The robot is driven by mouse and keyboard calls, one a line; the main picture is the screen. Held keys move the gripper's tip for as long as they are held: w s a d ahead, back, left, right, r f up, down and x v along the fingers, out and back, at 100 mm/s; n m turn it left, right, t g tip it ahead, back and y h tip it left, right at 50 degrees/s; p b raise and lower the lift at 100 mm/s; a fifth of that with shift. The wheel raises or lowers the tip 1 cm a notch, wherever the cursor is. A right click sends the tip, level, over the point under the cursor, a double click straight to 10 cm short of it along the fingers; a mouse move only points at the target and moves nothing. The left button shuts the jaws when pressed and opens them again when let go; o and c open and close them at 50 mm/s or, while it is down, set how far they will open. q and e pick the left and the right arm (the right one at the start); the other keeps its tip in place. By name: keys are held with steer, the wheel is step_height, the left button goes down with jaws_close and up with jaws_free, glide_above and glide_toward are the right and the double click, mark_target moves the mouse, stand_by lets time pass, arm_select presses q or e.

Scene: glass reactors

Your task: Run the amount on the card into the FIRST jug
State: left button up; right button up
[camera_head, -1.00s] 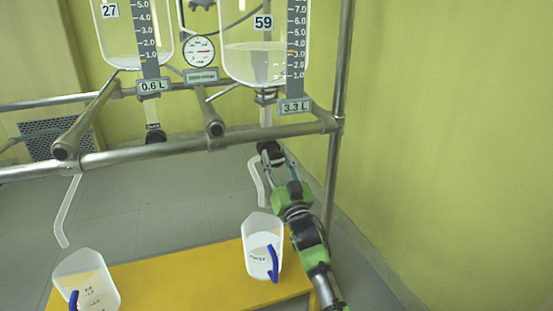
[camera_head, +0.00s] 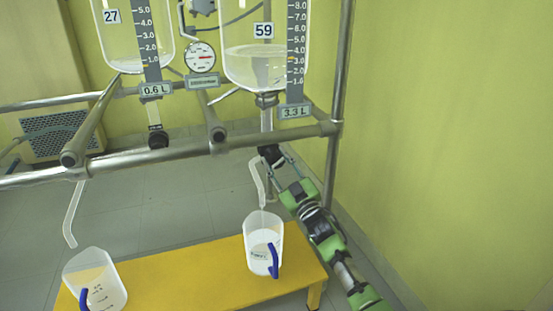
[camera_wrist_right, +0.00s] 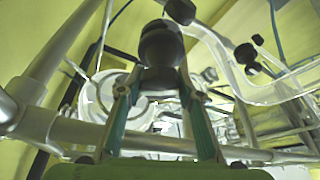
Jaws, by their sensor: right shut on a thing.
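Glass vessel 59 (camera_head: 255,66) holds clear liquid and bears a scale and a 3.3 L plate (camera_head: 295,111). My right gripper (camera_head: 271,157) is shut on the black valve knob below it. The knob (camera_wrist_right: 162,45) shows between the fingers in the right wrist view. A bent clear outlet tube (camera_head: 256,180) points down over the right jug (camera_head: 262,232), with a thin pale line below its mouth. This jug has a blue handle and a label too small to read. The left jug (camera_head: 101,278) also has a blue handle. My left gripper is not in view.
Vessel 27 (camera_head: 127,55) with a 0.6 L plate (camera_head: 155,90) and its own black knob (camera_head: 158,137) hangs at the left. Metal rails (camera_head: 180,153) cross in front. Both jugs stand on a yellow bench (camera_head: 200,277). A gauge (camera_head: 201,57) hangs between the vessels.

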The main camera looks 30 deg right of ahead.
stand_by(0.3)
steer(key=o, duration=1.1)
steer(key=v, duration=1.2)
